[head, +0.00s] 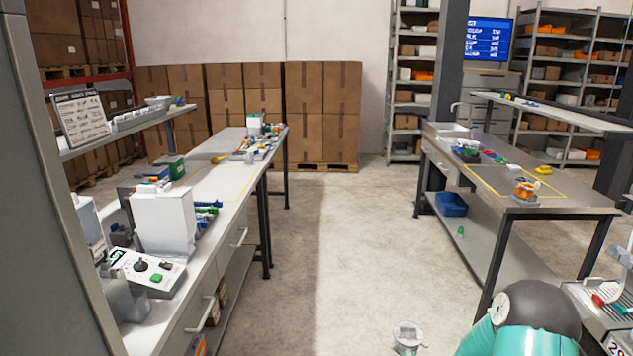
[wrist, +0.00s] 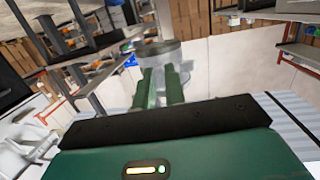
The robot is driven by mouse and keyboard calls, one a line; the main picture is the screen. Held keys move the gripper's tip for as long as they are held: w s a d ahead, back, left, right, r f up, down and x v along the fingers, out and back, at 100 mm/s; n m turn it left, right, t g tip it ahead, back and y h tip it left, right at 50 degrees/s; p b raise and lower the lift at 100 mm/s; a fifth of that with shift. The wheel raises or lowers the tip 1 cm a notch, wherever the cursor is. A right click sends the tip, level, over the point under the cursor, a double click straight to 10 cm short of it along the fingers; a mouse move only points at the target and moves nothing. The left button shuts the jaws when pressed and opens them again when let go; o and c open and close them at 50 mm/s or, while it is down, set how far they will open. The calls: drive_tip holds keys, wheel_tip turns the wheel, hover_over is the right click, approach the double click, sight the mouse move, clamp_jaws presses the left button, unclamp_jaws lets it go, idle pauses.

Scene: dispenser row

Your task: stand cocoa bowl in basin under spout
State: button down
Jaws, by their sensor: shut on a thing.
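In the wrist view my gripper (wrist: 162,76) has two green fingers close together. They are shut on a grey, rounded, bowl-like thing (wrist: 165,50) at their tips, which I take for the cocoa bowl. Its contents cannot be seen. In the head view a pale basin (head: 447,131) with a thin curved spout (head: 454,108) is at the far left end of the right bench. I cannot tell whether this is the task's basin.
The right bench (head: 575,201) holds small coloured items and an orange device (head: 525,191). A machine (head: 607,300) is at the right edge. The left bench (head: 222,190) carries white boxes and a control panel (head: 150,270). The floor aisle (head: 345,230) between them looks mostly clear.

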drive_tip(key=a+f+n+y, duration=0.2)
drive_tip(key=a+f+y, duration=0.1)
drive_tip(key=a, duration=0.7)
drive_tip(key=shift+s+a+f, duration=0.25)
drive_tip(key=shift+s+a, duration=0.05)
drive_tip(key=shift+d, duration=0.1)
drive_tip(key=shift+s+f, duration=0.2)
drive_tip(key=shift+f, duration=0.7)
drive_tip(key=shift+w, duration=0.1)
